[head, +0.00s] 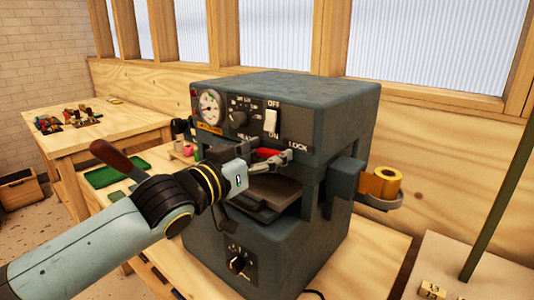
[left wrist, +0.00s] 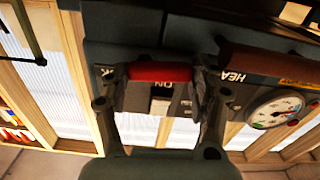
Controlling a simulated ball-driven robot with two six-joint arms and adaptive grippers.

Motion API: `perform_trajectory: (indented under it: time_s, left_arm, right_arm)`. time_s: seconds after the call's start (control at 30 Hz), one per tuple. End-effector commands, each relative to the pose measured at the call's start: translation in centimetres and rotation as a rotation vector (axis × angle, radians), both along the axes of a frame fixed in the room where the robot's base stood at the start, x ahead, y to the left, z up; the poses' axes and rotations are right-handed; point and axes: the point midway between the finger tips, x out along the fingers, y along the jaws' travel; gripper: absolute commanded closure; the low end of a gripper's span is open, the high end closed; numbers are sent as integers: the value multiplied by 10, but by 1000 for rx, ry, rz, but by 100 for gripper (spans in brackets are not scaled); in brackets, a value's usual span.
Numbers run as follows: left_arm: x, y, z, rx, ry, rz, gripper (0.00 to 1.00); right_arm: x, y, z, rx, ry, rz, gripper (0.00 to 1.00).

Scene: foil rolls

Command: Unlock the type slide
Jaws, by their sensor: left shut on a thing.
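The foil press (head: 300,110) is a dark grey-blue machine on a wooden bench. A small red lock lever (head: 270,153) sits on its front beside the word LOCK. In the left wrist view the red lever (left wrist: 158,71) lies lengthwise between the two fingers. My left gripper (head: 262,160) is shut on it in front of the press. It also shows in the left wrist view (left wrist: 158,85). The type slide itself cannot be made out clearly; a dark plate (head: 275,192) shows in the opening below the gripper. My right gripper is out of view.
A brown-handled lever (head: 115,157) rises behind my left arm. The gauge (head: 209,107), dial and white switch (head: 270,121) are above the gripper. A gold foil roll (head: 382,183) sits at the press's right side. A green tray (head: 115,170) lies to the left.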

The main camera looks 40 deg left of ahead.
Motion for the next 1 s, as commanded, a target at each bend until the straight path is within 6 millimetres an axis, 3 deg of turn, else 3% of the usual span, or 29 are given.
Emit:
perform_trajectory:
  time_s: [0.03,0.2,0.4,0.7,0.73,0.8,1.0]
  left_arm:
    - [0,0,0,0,0,0,50]
    - [0,0,0,0,-1,0,70]
    - [0,0,4,99,-9,0,70]
    - [1,0,3,124,-12,0,70]
    - [1,0,3,124,-12,0,35]
    - [1,0,3,124,-12,0,27]
    - [0,0,3,124,-11,0,27]
  right_arm:
    - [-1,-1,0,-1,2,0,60]
    - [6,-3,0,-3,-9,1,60]
    - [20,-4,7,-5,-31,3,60]
    - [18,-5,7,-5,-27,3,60]
    - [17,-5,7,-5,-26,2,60]
    - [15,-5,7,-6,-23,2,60]
    - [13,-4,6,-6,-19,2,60]
